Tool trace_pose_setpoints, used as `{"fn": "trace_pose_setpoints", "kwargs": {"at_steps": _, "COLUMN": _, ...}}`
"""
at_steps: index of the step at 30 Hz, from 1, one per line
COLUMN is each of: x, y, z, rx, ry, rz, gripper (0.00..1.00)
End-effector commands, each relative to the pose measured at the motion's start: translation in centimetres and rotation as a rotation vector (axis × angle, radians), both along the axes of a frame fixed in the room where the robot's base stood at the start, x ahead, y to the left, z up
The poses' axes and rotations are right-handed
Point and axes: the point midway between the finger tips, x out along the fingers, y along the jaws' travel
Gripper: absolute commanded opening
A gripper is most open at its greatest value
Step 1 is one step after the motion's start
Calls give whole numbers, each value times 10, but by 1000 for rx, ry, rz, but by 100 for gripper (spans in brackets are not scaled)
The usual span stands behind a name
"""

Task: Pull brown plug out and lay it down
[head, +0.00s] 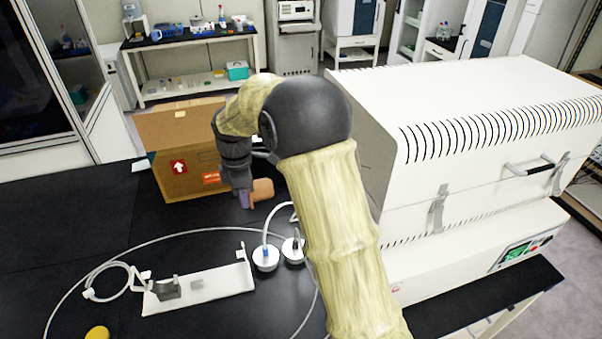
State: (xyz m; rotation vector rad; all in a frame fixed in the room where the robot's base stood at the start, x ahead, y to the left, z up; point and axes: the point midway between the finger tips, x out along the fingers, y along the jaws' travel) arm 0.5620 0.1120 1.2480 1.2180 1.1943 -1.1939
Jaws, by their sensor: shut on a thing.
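The brown plug (263,190) shows just right of my gripper's fingertips, above the black table in front of the cardboard box. My gripper (246,199) points down from the bent wrist and is shut on the brown plug. The far finger and the exact grip are hidden. The plug appears clear of any socket, but whether it touches the table is hard to tell.
Two white round pieces (265,258) with cables stand below the gripper. A white bracket plate (215,290) with a grey clamp lies left of them. The cardboard box (185,165) stands behind, and a large white furnace-like machine (470,150) at right.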

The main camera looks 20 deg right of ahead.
Motion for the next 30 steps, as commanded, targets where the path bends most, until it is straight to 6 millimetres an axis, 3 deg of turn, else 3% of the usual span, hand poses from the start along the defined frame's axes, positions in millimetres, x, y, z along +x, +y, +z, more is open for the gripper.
{"fn": "trace_pose_setpoints", "kwargs": {"at_steps": 9, "x": -20, "y": 10, "z": 0, "rx": 0, "ry": -1, "rz": 0, "gripper": 0}}
{"fn": "trace_pose_setpoints", "kwargs": {"at_steps": 23, "x": -21, "y": 10, "z": -1, "rx": 0, "ry": 0, "rz": -6, "gripper": 0}}
{"fn": "trace_pose_setpoints", "kwargs": {"at_steps": 26, "x": -20, "y": 7, "z": -12, "rx": 2, "ry": 5, "rz": -41, "gripper": 0}}
{"fn": "trace_pose_setpoints", "kwargs": {"at_steps": 30, "x": -17, "y": -2, "z": -46, "rx": 10, "ry": 13, "rz": -177, "gripper": 0}}
